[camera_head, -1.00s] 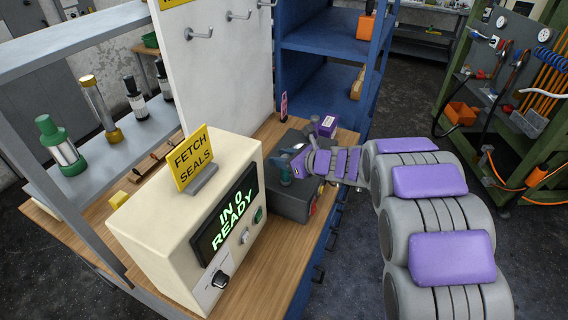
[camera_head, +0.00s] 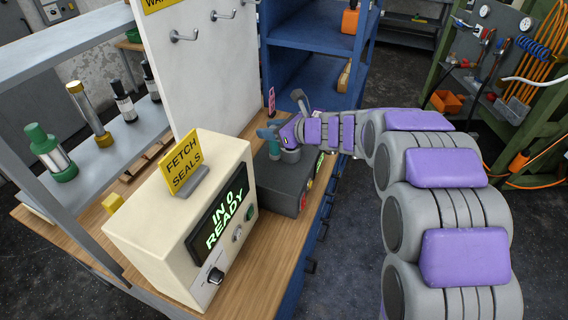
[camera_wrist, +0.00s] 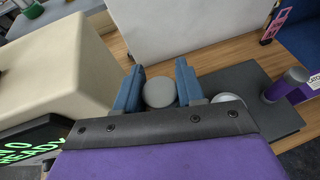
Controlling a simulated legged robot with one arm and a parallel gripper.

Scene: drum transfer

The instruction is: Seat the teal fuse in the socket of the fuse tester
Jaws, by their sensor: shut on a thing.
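My gripper (camera_head: 282,130) is shut on the teal fuse (camera_head: 274,148), low over the fuse tester. In the wrist view, the blue fingers (camera_wrist: 158,86) hold the sides of the fuse's round grey end cap (camera_wrist: 159,92). The fuse tester (camera_head: 273,184) is a dark grey box on the bench, with a lit green display on its front. A pale round fitting, perhaps the socket (camera_wrist: 229,99), is right of the fuse in the wrist view and partly hidden by my gripper. The fuse's lower end is hidden in the wrist view.
A cream READY box (camera_head: 160,225) with a yellow FETCH SEALS sign stands left of the tester. A purple cylinder with a grey cap (camera_wrist: 286,84) stands on the tester's right part. A white panel with hooks (camera_head: 205,70) rises behind.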

